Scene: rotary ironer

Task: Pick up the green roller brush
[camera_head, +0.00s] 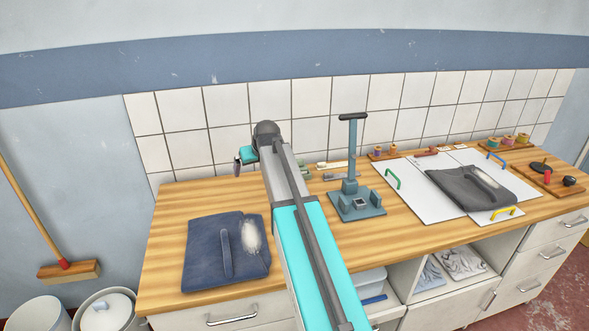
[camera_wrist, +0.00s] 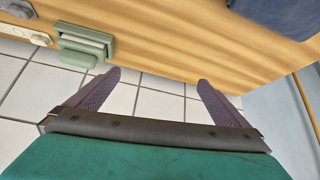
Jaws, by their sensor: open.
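A green block-shaped thing with a pale strip (camera_wrist: 85,44) lies on the wooden counter by the tiled wall in the wrist view. It may be the green roller brush, but I cannot be sure. In the head view a small greenish bit (camera_head: 303,173) shows beside my arm, which hides most of that spot. My gripper (camera_head: 240,161) is held near the back left of the counter. Its two purple-grey fingers stand wide apart in the wrist view (camera_wrist: 158,90), with nothing between them. The green thing is apart from them, beyond the left finger.
A blue-grey press stand (camera_head: 355,195) stands right of my arm. Folded dark blue cloth (camera_head: 205,255) lies at the left front. A white board (camera_head: 420,200) with grey cloth lies at the right. A pale brush (camera_head: 331,165) lies by the wall. Bare counter (camera_head: 180,205) shows at the left.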

